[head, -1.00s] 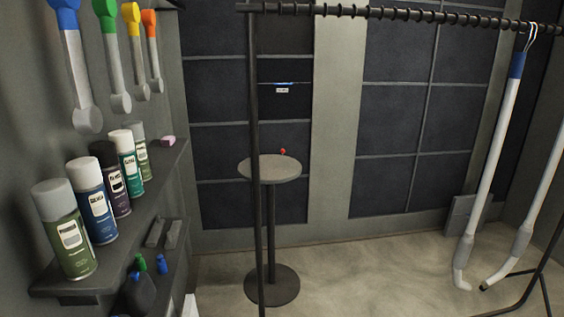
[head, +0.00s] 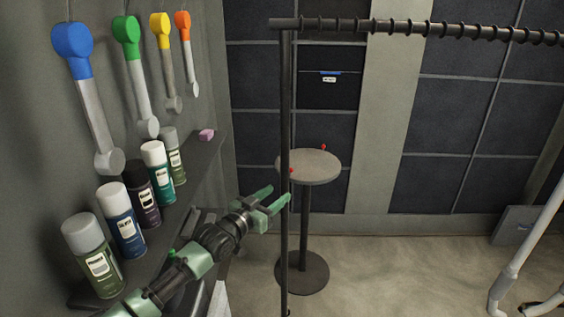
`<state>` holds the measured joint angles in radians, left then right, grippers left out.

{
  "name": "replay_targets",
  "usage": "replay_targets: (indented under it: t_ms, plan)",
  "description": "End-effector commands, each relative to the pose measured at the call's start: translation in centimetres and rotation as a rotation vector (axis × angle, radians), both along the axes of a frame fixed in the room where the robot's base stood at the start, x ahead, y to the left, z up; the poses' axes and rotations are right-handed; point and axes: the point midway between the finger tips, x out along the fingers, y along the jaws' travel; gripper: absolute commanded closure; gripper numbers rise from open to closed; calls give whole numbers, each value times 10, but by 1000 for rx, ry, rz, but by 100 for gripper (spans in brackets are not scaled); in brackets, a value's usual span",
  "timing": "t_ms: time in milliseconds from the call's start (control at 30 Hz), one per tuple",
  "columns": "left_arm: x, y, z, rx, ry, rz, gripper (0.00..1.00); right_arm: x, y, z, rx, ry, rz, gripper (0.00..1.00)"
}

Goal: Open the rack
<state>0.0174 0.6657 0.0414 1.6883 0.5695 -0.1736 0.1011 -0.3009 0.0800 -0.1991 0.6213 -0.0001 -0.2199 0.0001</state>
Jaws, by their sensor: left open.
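A black rack stands in the middle, with an upright post (head: 285,120) and a ringed top bar (head: 430,31) running to the right. My left gripper (head: 279,193) reaches in from the lower left. Its green fingers are open with nothing between them. The fingertips are beside the post, one overlapping it in the picture; I cannot tell whether they touch. My right gripper is out of view.
A wall shelf (head: 205,165) at left holds several spray cans (head: 122,222), with coloured-ended tools (head: 140,85) hanging above. A round stool (head: 315,166) with small red items stands behind the post. White tubes (head: 530,245) are at right. Floor between is clear.

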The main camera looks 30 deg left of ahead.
Motion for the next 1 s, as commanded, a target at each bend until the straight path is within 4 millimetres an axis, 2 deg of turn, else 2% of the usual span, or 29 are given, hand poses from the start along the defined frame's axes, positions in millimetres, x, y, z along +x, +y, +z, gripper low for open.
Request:
replay_targets:
  t_ms: [33, 167, 600, 767, 1000]
  plan:
    - [1, -3, 17, 0, -20, -10, 54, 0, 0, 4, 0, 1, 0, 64]
    - [7, -5, 31, -4, -41, -17, 54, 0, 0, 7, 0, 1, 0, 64]
    - [70, -6, 29, -2, -38, -16, 54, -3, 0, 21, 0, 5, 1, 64]
    - [79, -7, 28, -2, -39, -16, 54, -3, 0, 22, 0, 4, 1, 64]
    - [79, -7, 27, -1, -37, -16, 54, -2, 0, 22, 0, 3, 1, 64]
